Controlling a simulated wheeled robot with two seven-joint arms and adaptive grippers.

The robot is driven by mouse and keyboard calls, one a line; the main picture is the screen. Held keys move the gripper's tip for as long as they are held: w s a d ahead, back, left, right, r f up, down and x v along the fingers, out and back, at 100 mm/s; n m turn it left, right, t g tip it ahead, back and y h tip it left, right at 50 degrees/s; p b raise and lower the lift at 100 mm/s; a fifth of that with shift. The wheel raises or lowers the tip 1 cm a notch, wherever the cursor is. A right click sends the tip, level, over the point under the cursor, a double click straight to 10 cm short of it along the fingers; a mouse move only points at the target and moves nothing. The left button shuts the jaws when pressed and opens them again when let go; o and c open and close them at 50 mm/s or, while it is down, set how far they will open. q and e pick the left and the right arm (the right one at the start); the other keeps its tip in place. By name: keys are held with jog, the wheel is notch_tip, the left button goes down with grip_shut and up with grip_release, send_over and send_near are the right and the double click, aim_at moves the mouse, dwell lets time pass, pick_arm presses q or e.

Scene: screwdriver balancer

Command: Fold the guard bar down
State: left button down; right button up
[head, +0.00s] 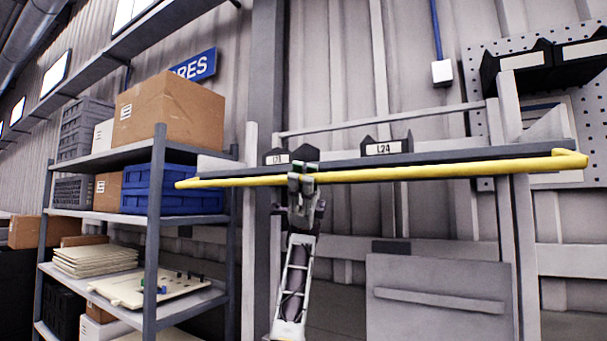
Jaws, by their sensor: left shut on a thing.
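The yellow guard bar (430,171) runs across the front of a dark shelf (345,162), from the left end to a bent corner at the right. It sits level with the shelf edge, nearly horizontal. My left gripper (301,178) is shut on the bar left of its middle, with the arm reaching up from below. The gripper hides a short piece of the bar. My right gripper is not in view.
Dark bins labelled L23 (277,157) and L24 (387,148) stand on the shelf behind the bar. A grey rack (154,230) with boxes and crates stands at left. A grey panel (440,300) is below right. Black bins (545,65) hang at upper right.

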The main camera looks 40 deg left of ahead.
pick_arm(q)
jog(key=shift+f+y, duration=0.1)
jog(key=shift+y, duration=0.2)
jog(key=c, duration=1.4)
grip_release()
jog(key=shift+o, duration=0.2)
jog(key=v, duration=1.2)
jog(key=shift+f, duration=0.1)
